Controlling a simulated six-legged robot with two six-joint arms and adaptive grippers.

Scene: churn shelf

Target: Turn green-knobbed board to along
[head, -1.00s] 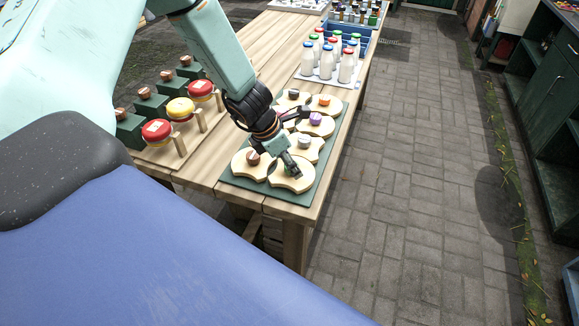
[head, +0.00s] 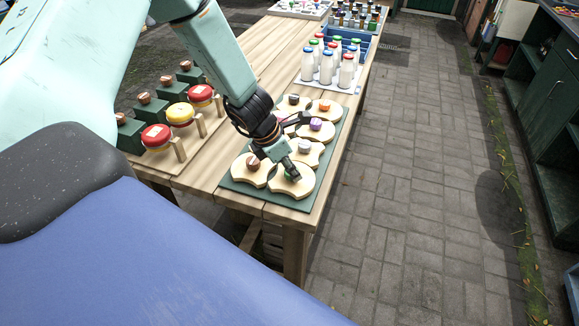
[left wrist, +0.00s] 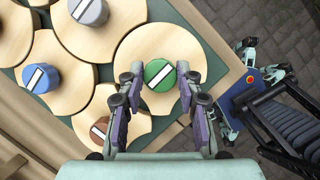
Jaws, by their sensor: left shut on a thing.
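The green-knobbed board (head: 297,190) is pale wood and lies at the near corner of the green mat (head: 240,187). In the left wrist view it is a wide rounded board (left wrist: 187,38). Its green knob (left wrist: 159,75) has a white stripe slanting from lower left to upper right. My left gripper (head: 287,171) points down over this board. In the left wrist view its fingers (left wrist: 159,88) are shut on the knob from both sides. The board appears flat, close against its neighbours. My right gripper is not in view.
Neighbouring boards carry brown (head: 253,163), grey (head: 304,147), purple (head: 316,124) and orange (head: 325,105) knobs. White bottles (head: 326,70) stand farther back. Red and yellow round-topped things (head: 180,114) stand at the left. The table's right edge is close to the mat; paving lies beyond.

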